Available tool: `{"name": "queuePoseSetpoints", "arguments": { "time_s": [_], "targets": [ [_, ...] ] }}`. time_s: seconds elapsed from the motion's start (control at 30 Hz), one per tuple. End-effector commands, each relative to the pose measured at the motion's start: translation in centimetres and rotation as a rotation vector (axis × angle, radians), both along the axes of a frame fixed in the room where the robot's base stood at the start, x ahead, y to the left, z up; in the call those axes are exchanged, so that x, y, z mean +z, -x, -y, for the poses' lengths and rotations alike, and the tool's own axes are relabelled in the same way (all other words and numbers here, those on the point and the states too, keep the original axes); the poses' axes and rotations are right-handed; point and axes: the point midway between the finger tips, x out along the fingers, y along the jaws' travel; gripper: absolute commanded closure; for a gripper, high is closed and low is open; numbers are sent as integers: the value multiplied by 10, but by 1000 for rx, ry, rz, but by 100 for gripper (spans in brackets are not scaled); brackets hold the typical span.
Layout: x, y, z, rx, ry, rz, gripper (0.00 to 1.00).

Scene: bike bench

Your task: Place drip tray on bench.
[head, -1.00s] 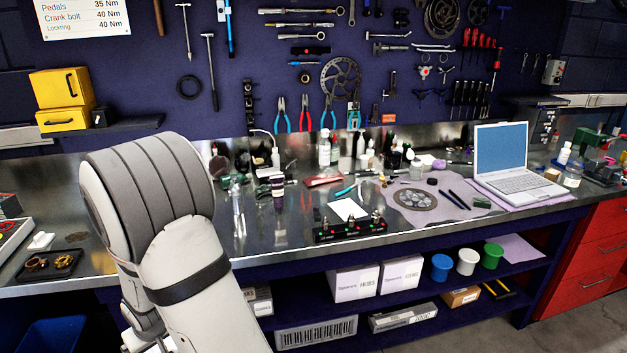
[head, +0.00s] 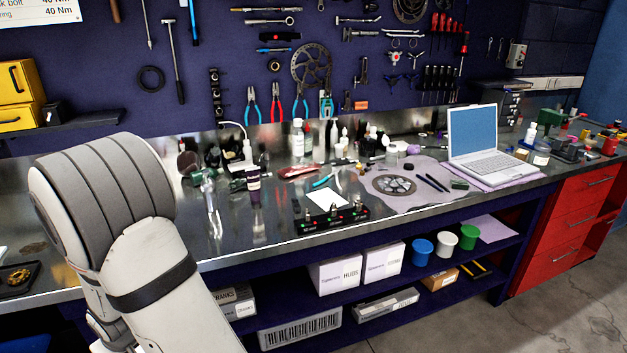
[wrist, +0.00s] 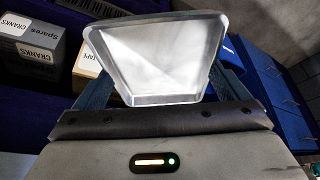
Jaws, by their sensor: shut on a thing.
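The drip tray (wrist: 155,50), a shallow grey tray with a raised rim and tapered sides, fills the upper middle of the wrist view. My gripper (wrist: 157,80) is shut on it, with part of a finger showing at each side. The head view shows neither the tray nor my gripper, only my arm in front. The bench (head: 235,247) has a shiny metal top and runs across the head view.
On the bench lie a black device with lit buttons (head: 330,219), a chainring (head: 394,185) on a lilac cloth, a laptop (head: 487,148) and many bottles. Shelf boxes (head: 335,274) sit below. Some bare metal shows along the front edge, left of the black device.

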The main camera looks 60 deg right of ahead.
Motion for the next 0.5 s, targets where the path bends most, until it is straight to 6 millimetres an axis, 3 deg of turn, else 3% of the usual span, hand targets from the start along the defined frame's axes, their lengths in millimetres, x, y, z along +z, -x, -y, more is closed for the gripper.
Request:
{"name": "queuePoseSetpoints", "arguments": {
  "time_s": [0.27,0.5],
  "targets": [
    [72,8,42,-174,0,11,30],
    [148,21,91,-376,-1,9,30]
  ]
}}
